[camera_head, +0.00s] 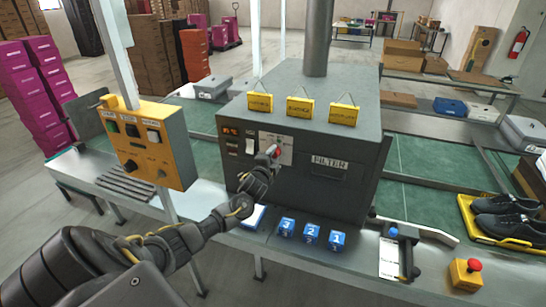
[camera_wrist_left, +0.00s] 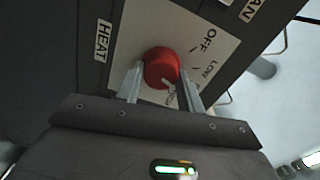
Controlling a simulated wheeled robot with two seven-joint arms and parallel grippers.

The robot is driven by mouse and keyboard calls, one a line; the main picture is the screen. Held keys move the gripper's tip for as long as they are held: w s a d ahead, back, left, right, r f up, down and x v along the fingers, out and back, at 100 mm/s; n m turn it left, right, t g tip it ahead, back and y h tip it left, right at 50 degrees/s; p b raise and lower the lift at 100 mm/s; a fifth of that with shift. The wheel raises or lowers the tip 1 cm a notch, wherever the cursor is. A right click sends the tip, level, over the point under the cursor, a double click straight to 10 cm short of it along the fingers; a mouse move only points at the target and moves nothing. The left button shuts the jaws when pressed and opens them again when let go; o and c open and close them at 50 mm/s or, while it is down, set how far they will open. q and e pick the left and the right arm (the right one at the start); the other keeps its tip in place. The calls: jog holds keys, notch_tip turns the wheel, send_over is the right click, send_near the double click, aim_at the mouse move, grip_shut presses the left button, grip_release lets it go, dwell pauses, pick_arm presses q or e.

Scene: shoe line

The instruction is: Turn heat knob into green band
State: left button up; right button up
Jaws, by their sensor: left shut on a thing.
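The red heat knob (camera_wrist_left: 160,66) sits on a white dial plate (camera_wrist_left: 208,42) on the dark machine front. The plate shows OFF, LOW and a further label partly hidden by a finger; a HEAT label (camera_wrist_left: 102,41) is at the left. A pale mark on the knob points toward the lower right in the left wrist view. My left gripper (camera_wrist_left: 160,80) is shut on the knob, one finger on each side. In the head view the knob (camera_head: 277,151) shows at my left gripper (camera_head: 271,155). I cannot make out a green band. My right gripper is not in view.
The grey machine (camera_head: 350,130) bears yellow tags (camera_head: 299,107) on top and a FILTER label. A yellow control box (camera_head: 150,145) stands left. Blue numbered blocks (camera_head: 311,233) lie in front. At right are a red button (camera_head: 474,265) and a yellow tray (camera_head: 466,213) with black shoes.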

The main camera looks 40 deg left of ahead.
pick_arm(q)
jog(key=o, duration=1)
jog(key=shift+s+d+f, duration=0.15)
jog(key=shift+s+d, duration=0.05)
jog(key=shift+s, duration=0.2)
jog(key=shift+b+v, duration=1.4)
jog(key=shift+v, duration=3.55)
